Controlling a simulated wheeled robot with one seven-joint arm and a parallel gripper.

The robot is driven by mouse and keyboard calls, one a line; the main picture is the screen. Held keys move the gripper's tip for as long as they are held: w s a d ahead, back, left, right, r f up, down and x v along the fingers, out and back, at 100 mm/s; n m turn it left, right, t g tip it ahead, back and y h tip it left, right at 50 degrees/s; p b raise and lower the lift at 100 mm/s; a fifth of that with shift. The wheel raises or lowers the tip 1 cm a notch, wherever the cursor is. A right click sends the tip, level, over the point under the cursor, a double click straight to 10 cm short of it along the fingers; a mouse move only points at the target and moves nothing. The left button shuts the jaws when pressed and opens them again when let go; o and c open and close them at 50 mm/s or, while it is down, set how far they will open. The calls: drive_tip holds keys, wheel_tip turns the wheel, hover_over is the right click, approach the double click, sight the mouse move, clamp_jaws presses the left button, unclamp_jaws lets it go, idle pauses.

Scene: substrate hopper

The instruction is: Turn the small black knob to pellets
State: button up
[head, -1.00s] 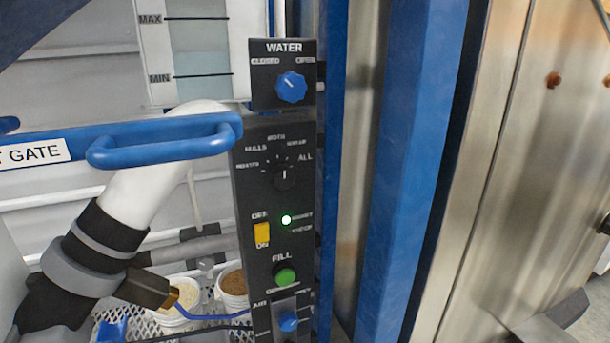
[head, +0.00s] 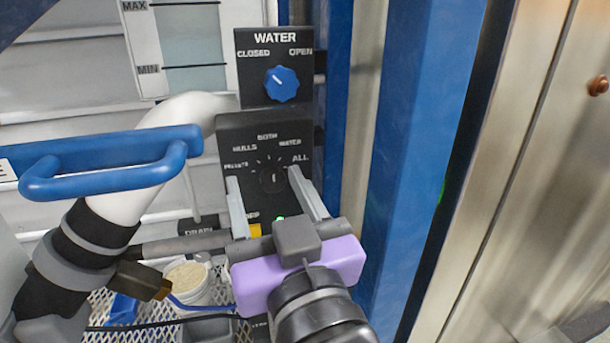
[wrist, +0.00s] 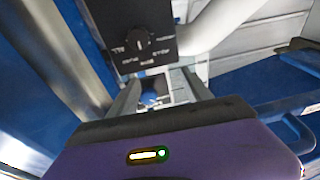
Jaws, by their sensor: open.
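The small black knob (head: 272,178) sits on a black panel (head: 228,132). Labels arc over it: PELLETS at left, then HULLS, BOTH, WATER, and ALL at right. Its white mark looks close to upright, roughly toward BOTH; the exact setting is hard to read. My gripper (head: 264,176) is open, with one finger on each side of the knob in the head view. Contact cannot be judged. In the wrist view, the knob (wrist: 140,42) shows upside down beyond the open fingers. My gripper hides the lower panel.
A blue WATER knob (head: 281,84) is on the panel above. A blue gate handle (head: 105,175) juts out at left. A blue post (head: 410,130) stands close at right. A white pipe (head: 135,200) and a tub (head: 190,285) are at lower left.

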drive_tip(key=m+g+h, duration=0.1)
drive_tip(key=g+h, duration=0.1)
approach(274, 182)
drive_tip(key=w, duration=0.2)
drive_tip(key=shift+a+p+x, duration=0.15)
drive_tip(key=shift+p+x, duration=0.15)
drive_tip(key=shift+x, duration=1.6)
drive_tip(key=shift+a+p+x, duration=0.1)
drive_tip(key=shift+p+x, duration=0.15)
drive_tip(key=shift+x, duration=1.7)
drive_tip(key=shift+s+f, duration=0.1)
clamp_jaws()
